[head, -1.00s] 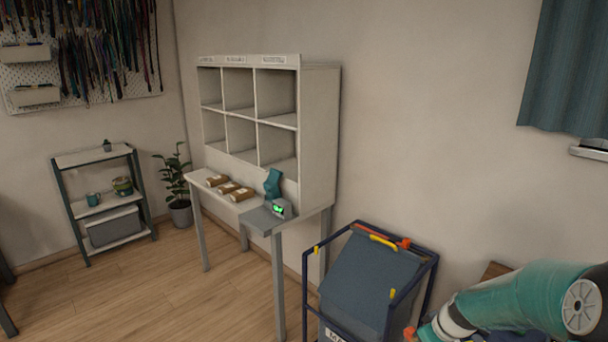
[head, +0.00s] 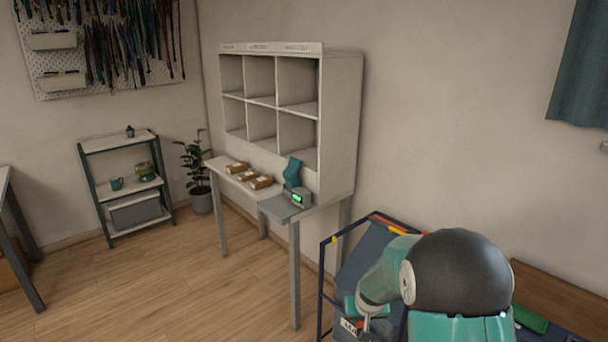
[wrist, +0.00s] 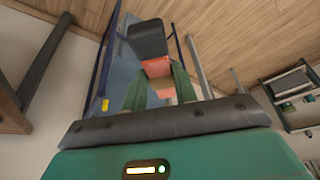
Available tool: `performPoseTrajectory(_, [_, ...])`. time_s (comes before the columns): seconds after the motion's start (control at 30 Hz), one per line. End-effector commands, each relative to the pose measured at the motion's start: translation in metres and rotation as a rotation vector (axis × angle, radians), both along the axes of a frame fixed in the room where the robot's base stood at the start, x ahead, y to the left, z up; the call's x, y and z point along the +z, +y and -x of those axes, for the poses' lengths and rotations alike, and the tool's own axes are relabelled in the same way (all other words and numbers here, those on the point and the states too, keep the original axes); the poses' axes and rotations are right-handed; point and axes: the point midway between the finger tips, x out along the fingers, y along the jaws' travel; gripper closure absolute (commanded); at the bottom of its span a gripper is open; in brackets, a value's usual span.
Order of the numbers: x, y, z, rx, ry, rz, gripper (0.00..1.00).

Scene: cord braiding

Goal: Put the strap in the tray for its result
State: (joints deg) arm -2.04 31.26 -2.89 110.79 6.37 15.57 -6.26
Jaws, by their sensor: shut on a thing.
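My gripper (wrist: 160,88) is shut on a block-like thing with a dark grey end (wrist: 148,38) and an orange-red part (wrist: 157,68), between the green fingers in the wrist view. I cannot tell whether a strap is part of it. In the head view my gripper (head: 362,322) is low, in front of the blue-framed cart, and my arm hides part of it. No tray can be clearly picked out. A white shelf unit with open compartments (head: 338,125) and small labels along its top stands on a narrow table, left of my gripper.
The blue-framed cart (head: 327,280) stands beside the table (head: 222,165). Small brown parcels (head: 247,175), a teal stand (head: 292,172) and a device with a green screen (head: 300,198) are on the table. A wooden surface with a green thing (head: 530,319) is at right.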

Motion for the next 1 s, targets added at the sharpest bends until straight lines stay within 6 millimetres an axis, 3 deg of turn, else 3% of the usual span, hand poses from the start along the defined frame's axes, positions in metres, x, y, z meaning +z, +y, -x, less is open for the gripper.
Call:
performPoseTrajectory(0.17, [-0.005,0.003,0.001,-0.007,0.002,0.001,0.98])
performPoseTrajectory(0.4, [-0.052,0.002,0.038,-0.008,0.005,0.000,0.98])
performPoseTrajectory(0.5, [-0.061,0.003,0.046,-0.008,0.001,0.000,0.98])
performPoseTrajectory(1.0, [-0.061,0.003,0.046,-0.001,-0.001,0.001,0.98])
